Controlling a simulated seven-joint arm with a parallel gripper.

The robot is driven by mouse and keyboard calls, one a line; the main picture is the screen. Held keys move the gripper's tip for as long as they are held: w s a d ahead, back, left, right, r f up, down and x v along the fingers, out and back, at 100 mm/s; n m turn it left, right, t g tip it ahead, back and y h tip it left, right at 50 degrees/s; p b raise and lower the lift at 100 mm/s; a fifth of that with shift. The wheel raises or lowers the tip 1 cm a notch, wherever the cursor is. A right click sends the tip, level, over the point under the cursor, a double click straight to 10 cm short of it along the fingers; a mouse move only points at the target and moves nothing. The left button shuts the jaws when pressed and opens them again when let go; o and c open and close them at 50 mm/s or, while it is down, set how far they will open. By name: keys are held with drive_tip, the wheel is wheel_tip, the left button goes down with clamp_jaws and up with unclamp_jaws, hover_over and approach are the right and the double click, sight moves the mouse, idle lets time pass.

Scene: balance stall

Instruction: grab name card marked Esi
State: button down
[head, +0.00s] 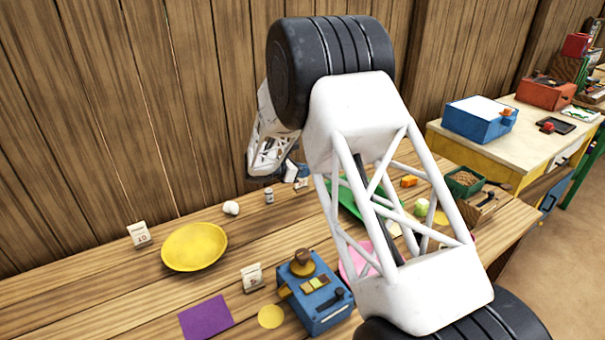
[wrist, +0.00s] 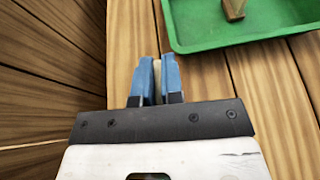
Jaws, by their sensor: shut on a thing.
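My gripper (wrist: 157,82) has blue fingers shut on a thin, pale card (wrist: 157,70), seen edge-on between them in the wrist view. In the head view my gripper (head: 297,172) is near the wooden wall, at the back of the table. A small whitish card (head: 301,184) shows at its fingertips there. Its writing is too small to read, so I cannot confirm the name Esi. My arm hides part of the table's middle.
A green tray (wrist: 215,47) lies right of my gripper. A white cup (head: 231,208), small jar (head: 269,196), yellow plate (head: 194,247), number cards (head: 139,235) and blue device (head: 318,300) stand on the table. The wooden wall (wrist: 50,40) is close on the left.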

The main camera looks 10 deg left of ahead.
drive_tip(key=s+d, duration=0.3)
drive_tip(key=s, duration=0.3)
drive_tip(key=s+d+r, duration=0.1)
drive_tip(key=s+d, duration=0.2)
drive_tip(key=s, duration=0.4)
drive_tip(key=shift+s+r, duration=0.15)
drive_tip(key=shift+r, duration=0.1)
drive_tip(key=shift+a, duration=0.1)
